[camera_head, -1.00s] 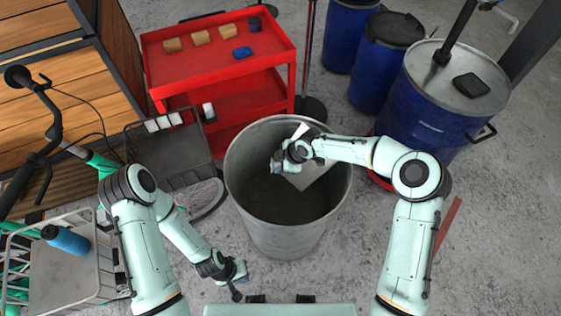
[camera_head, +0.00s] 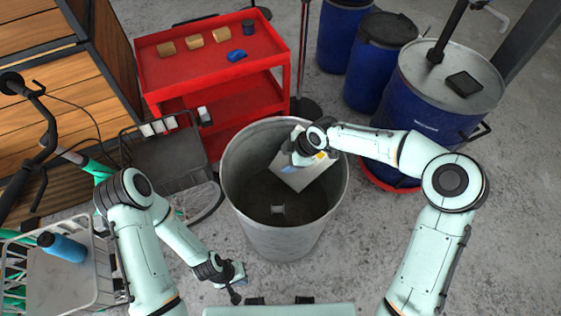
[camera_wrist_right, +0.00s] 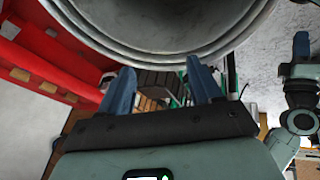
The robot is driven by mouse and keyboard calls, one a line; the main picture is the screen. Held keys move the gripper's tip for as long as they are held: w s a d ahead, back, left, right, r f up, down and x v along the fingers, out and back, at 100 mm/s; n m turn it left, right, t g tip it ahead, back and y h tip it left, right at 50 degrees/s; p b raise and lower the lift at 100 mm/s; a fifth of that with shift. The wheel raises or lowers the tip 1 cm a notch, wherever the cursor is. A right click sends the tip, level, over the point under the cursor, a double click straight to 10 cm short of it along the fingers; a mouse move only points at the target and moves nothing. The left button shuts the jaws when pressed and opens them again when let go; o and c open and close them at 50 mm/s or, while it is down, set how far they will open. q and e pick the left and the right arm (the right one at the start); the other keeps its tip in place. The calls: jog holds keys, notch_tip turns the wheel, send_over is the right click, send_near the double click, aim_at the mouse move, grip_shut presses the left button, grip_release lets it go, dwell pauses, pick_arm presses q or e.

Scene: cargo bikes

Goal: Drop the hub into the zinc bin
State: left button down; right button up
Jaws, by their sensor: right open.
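The zinc bin (camera_head: 237,219) stands upright on the floor in the middle of the head view. Its curved rim (camera_wrist_right: 165,45) also fills the top of the right wrist view. A small pale grey spool-shaped piece, apparently the hub (camera_head: 278,209), lies low inside the bin. My right gripper (camera_head: 297,155) is above the bin's opening, near its far side. In the right wrist view its blue fingers stand apart with nothing between them (camera_wrist_right: 161,88). My left gripper (camera_head: 236,275) is low at the bin's front left, apart from it; its finger gap is unclear.
A pale flat panel (camera_head: 305,174) is inside the bin, under my right gripper. A red cart (camera_head: 215,75) with several small blocks stands behind. Blue drums (camera_head: 425,115) stand at the right. A bike with a grey crate (camera_head: 60,285) and blue bottle (camera_head: 62,247) is at the left.

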jog(key=v, duration=0.4)
jog(key=shift+d+r, duration=0.1)
jog(key=shift+r, duration=0.1)
dwell(0.3)
